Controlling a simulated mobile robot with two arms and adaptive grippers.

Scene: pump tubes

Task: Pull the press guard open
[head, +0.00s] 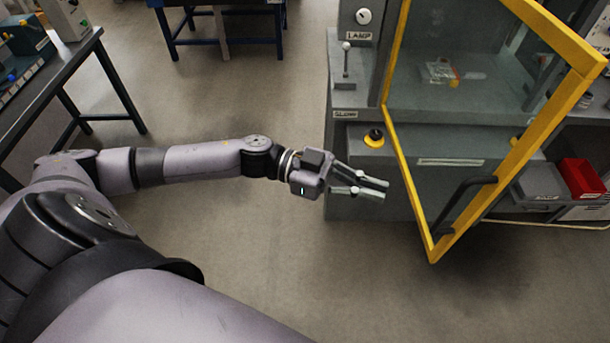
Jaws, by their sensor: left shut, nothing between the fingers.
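The press guard (520,150), a yellow frame around a clear pane, stands swung out from the grey press (352,190) toward me. Its left side meets the press and its free edge is out over the floor. A black handle (466,204) sits near the free lower corner. My left gripper (387,189) is shut and empty, in front of the press and left of the guard. A gap shows between its fingertips and the guard frame. My right gripper is out of view.
A yellow-ringed button (374,138) and a small lever (346,62) are on the press, near the guard's left side. A red bin (581,178) stands at the right. A table (60,70) is at the left. The floor between is clear.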

